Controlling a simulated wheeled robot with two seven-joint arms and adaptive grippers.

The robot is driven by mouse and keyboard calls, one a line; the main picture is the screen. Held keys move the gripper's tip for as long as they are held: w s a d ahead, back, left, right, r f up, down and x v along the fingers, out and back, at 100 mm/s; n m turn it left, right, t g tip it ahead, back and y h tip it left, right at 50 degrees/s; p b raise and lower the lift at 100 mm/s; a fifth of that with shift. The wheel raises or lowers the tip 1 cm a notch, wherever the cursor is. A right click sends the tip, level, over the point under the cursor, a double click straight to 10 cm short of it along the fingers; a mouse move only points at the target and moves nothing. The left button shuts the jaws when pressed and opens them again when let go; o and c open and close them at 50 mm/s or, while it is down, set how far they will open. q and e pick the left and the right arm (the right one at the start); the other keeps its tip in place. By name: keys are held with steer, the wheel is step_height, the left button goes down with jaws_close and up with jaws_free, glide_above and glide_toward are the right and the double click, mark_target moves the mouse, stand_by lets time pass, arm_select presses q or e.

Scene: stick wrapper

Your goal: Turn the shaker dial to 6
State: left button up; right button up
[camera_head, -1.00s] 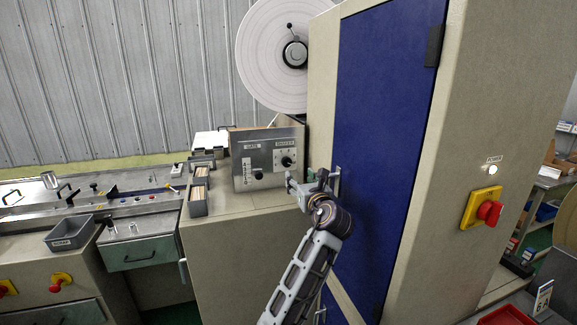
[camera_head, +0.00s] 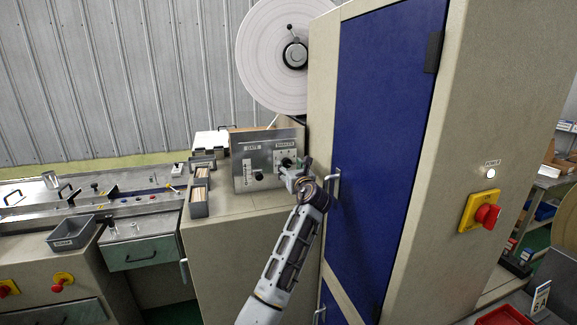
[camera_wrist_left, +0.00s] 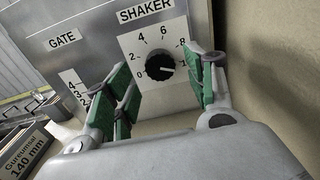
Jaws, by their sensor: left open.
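The shaker dial (camera_wrist_left: 160,68) is a round black knob on a white scale plate marked with numbers from 0 upward, under the label SHAKER. A light mark shows toward the knob's right side, but I cannot tell exactly which number it points to. The dial sits at the right of the grey control panel (camera_head: 244,168). My left gripper (camera_wrist_left: 165,72) is open, with its green-padded fingers on either side of the dial in the wrist view and nothing between them in their grip. In the head view my left gripper (camera_head: 291,177) is in front of the panel's lower right. My right gripper is out of view.
The GATE label (camera_wrist_left: 62,40) and its scale (camera_wrist_left: 75,92) are left of the dial. A blue cabinet door (camera_head: 385,130) with a handle (camera_head: 335,186) stands close right of my arm. Boxes of sticks (camera_head: 199,197) stand left of the panel.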

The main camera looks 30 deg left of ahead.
mark_target(286, 162)
arm_select(q)
steer(key=shift+x, duration=1.25)
steer(key=c, duration=1.1)
steer(key=shift+o, duration=0.2)
